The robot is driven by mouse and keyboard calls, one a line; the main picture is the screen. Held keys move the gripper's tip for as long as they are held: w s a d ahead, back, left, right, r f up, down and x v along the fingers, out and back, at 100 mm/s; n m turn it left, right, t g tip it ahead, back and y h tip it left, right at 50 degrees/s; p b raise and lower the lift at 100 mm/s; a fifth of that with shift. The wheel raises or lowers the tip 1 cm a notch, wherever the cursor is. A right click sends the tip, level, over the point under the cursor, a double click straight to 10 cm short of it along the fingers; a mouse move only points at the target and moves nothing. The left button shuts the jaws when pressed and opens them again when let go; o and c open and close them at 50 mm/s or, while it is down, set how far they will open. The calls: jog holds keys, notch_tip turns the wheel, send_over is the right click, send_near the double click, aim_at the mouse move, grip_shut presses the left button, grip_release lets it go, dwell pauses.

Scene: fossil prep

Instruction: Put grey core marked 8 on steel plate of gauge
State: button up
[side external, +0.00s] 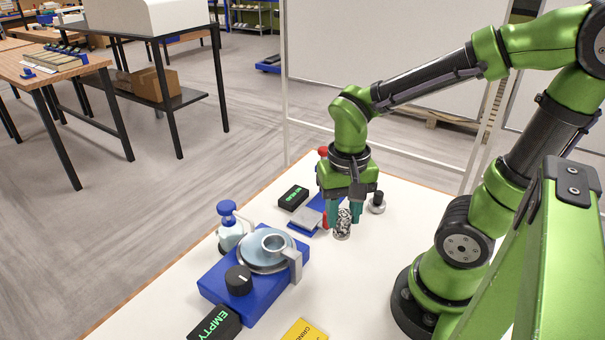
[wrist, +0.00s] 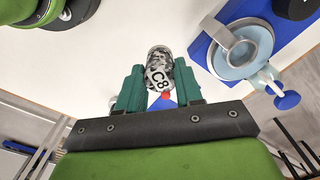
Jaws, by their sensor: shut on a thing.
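My gripper (side external: 342,212) points down and is shut on a speckled grey core (side external: 342,226). In the wrist view the core (wrist: 158,62) sits between the two teal fingers, and its pale end with the mark "C8" faces the camera. The core is roughly upright in the side view; I cannot tell whether its lower end touches the white table. The gauge (side external: 317,204), a blue body with a grey steel plate (side external: 303,220), is just left of my gripper and partly hidden by it. No object is visible on the bare part of the plate.
A small black display (side external: 293,197) stands beside the gauge. A blue device with a round dish (side external: 267,249) and black knob, and a blue-capped bottle (side external: 229,228), are nearer left. A small dark-knobbed weight (side external: 377,203) is right of my gripper. A yellow card (side external: 304,331) lies in front.

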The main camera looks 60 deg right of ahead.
jog(key=w+d+m, duration=0.3)
jog(key=w+d, duration=0.6)
jog(key=w, duration=0.4)
jog(key=f, duration=0.8)
jog(key=shift+w+f, duration=0.2)
jog(key=shift+f, duration=0.2)
jog(key=o, duration=1.1)
jog(key=shift+f, duration=0.15)
